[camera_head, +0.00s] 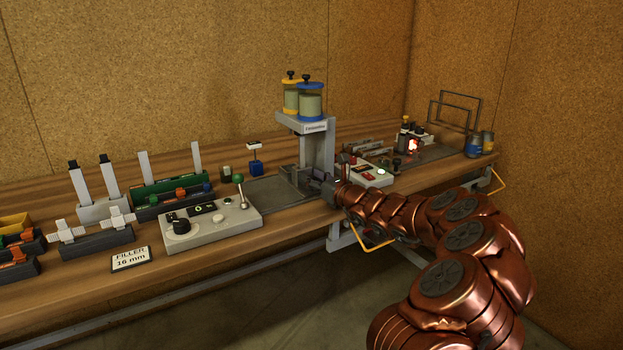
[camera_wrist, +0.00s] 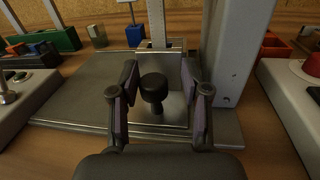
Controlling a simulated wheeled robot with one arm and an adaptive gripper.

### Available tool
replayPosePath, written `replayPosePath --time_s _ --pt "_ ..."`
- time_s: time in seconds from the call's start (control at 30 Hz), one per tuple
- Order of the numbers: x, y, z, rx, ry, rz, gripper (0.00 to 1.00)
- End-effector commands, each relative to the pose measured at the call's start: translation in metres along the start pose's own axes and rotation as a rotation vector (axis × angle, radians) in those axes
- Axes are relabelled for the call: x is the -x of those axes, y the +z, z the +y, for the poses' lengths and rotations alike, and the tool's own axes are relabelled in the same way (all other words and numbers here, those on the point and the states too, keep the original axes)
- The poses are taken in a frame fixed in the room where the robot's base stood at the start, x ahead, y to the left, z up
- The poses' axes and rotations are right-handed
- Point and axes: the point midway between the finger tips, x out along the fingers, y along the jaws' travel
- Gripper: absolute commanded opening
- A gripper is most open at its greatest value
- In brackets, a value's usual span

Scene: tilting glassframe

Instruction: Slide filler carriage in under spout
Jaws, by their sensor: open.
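The filler carriage (camera_wrist: 174,112) is a metal plate on a dark base, with a black knob (camera_wrist: 154,88) at its front in the wrist view. My gripper (camera_wrist: 157,78) is open, with one finger on each side of the knob and visible gaps between. The filler stand (camera_head: 317,150) is a grey column carrying a yellow-lidded and a blue-lidded jar (camera_head: 310,101). In the head view my gripper (camera_head: 322,184) is at the stand's foot and partly covers the carriage there. I cannot make out the spout in either view.
A control box (camera_head: 211,225) with a green-knobbed lever stands left of the stand. Another box (camera_head: 369,174) with a red button stands to the right. A "FILLER 16 mm" sign (camera_head: 131,258) lies at the front left. Racks with coloured clips line the left bench.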

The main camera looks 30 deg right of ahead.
Motion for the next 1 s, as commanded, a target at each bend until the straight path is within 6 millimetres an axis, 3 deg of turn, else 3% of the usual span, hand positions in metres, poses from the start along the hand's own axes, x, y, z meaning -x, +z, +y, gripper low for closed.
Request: replayPosePath --time_s 0.43,1.0 --pt "0.006 -0.002 0.001 -0.002 0.001 0.002 0.54" --pt "0.081 -0.001 0.000 -0.002 -0.001 0.000 0.54"
